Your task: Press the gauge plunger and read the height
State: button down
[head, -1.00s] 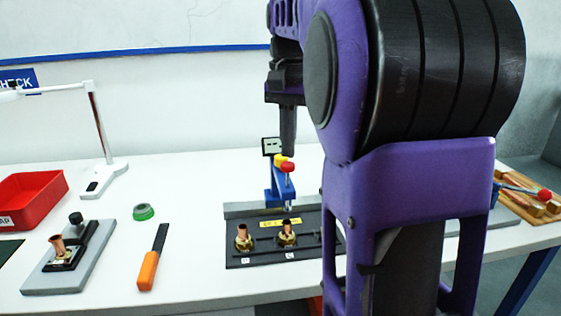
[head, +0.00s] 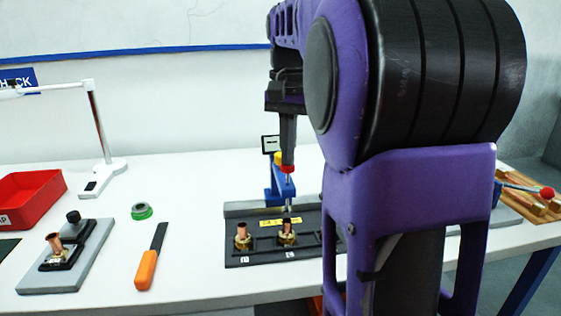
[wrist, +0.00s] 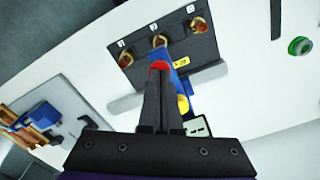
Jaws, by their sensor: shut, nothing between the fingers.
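The blue height gauge (head: 279,188) stands behind a black fixture plate (head: 240,262). Its red plunger knob (head: 288,169) sits on top, and it also shows in the wrist view (wrist: 159,66). The gauge's small display (head: 270,144) faces forward, but its reading is too small to make out. My gripper (head: 287,163) is shut and empty, pointing down with its tips at the top of the red knob. In the wrist view the shut fingers (wrist: 160,78) partly cover the knob; I cannot tell whether it is pressed down. Copper pieces in brass seats (head: 287,233) stand on the plate.
A red bin (head: 28,200), a lamp (head: 107,170), a grey block with a copper piece (head: 60,275), a green ring (head: 141,212) and an orange-handled tool (head: 147,270) lie on the left of the white table. A wooden rack (head: 525,205) is at right.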

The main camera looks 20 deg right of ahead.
jog(key=shift+f, duration=1.35)
jog(key=shift+r, duration=0.1)
notch_tip(320, 180, up, 8)
jog(key=p, duration=0.8)
